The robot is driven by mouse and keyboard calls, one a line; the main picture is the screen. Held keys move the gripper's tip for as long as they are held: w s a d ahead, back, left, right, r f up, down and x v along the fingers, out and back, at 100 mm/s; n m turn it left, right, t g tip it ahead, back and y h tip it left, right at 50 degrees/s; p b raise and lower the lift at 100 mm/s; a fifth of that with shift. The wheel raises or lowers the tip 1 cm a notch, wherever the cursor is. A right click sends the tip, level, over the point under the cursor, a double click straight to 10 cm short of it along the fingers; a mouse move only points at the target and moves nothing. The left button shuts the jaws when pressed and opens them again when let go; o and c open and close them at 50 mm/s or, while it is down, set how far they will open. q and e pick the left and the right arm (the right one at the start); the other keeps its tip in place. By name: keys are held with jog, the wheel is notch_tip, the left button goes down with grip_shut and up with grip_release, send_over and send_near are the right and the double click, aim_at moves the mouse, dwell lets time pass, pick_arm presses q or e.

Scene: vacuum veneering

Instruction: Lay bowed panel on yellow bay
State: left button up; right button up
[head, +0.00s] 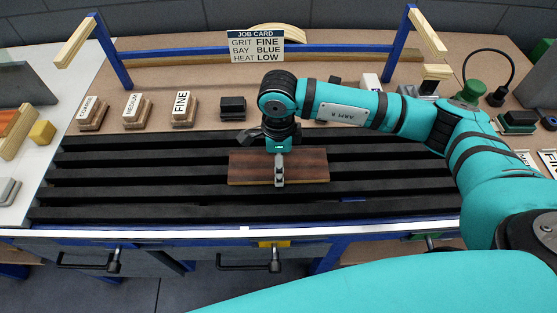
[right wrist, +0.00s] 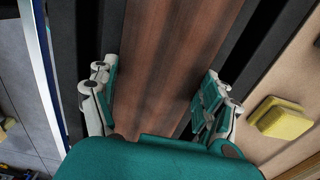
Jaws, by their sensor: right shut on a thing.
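The panel (head: 306,166) is a reddish-brown wooden board lying across the black slats (head: 130,172) in the middle of the bench. I cannot tell its bow, or whether it touches the slats. A yellow tab (head: 274,244) on the bench's front edge marks the bay in line with the panel. My right gripper (head: 279,180) reaches down from above and is shut on the panel. In the right wrist view, its fingers (right wrist: 160,95) stand on both sides of the panel (right wrist: 172,45). My left gripper is out of view.
A job card (head: 254,43) reading FINE, BLUE, LOW stands at the back. Labelled sanding blocks (head: 183,109) and a black block (head: 232,106) sit behind the slats. A blue frame (head: 180,50) spans the bench. Slats left and right of the panel are clear.

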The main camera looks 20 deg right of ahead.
dwell(0.3)
jog(key=o, duration=1.2)
jog(key=shift+c, duration=0.2)
notch_tip(320, 180, up, 12)
